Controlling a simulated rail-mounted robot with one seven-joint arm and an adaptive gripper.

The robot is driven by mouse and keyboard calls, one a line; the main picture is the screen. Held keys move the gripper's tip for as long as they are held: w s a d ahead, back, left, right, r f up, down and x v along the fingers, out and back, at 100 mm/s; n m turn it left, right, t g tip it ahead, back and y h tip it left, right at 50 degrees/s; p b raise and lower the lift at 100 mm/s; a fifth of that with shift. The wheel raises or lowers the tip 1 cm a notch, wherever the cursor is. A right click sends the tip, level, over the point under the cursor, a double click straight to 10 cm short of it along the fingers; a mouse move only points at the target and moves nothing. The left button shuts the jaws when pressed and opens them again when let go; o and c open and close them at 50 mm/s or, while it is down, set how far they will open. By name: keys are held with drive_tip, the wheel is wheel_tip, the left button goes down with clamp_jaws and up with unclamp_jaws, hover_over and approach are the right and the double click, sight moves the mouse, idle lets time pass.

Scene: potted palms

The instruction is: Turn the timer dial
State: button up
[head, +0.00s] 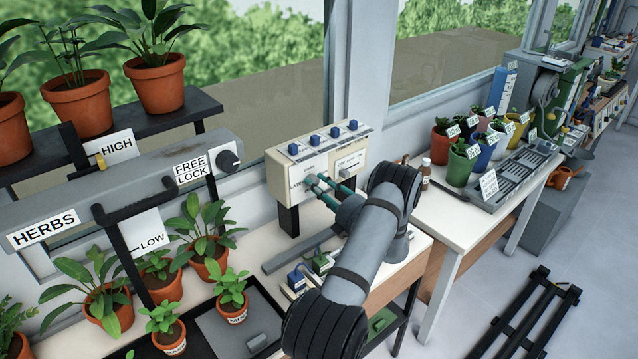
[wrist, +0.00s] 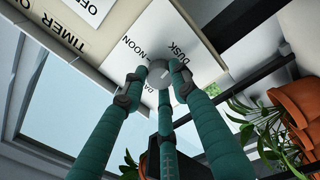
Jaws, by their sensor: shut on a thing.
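The timer box (head: 279,172) is a cream case with several blue knobs on top, standing on a dark post on the white bench. In the wrist view, its round grey dial (wrist: 158,73) sits on a white plate (wrist: 153,42) lettered NOON and DUSK, with another word partly covered. My gripper (head: 318,184) reaches the front of the box from the right. In the wrist view, the three teal fingers of my gripper (wrist: 158,78) close around the dial. The dial's pointer setting is too small to tell.
A shelf bar with a FREE LOCK knob (head: 230,160) and potted plants (head: 207,235) stand to the left. Small boxes (head: 298,279) lie on the bench below the timer. A brown bottle (head: 426,170) stands to the right of my arm, with coloured pots (head: 462,164) beyond.

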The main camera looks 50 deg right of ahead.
drive_tip(key=shift+a+f+m, duration=0.15)
drive_tip(key=shift+a+m, duration=0.1)
drive_tip(key=shift+m, duration=0.45)
drive_tip(key=shift+w+m, duration=0.1)
drive_tip(key=shift+m, duration=0.2)
drive_tip(key=o, duration=1.1)
drive_tip(key=shift+p, duration=0.3)
drive_tip(key=shift+o, duration=0.2)
drive_tip(key=shift+d, duration=0.1)
drive_tip(key=v, duration=1.2)
drive_tip(key=shift+r, duration=0.2)
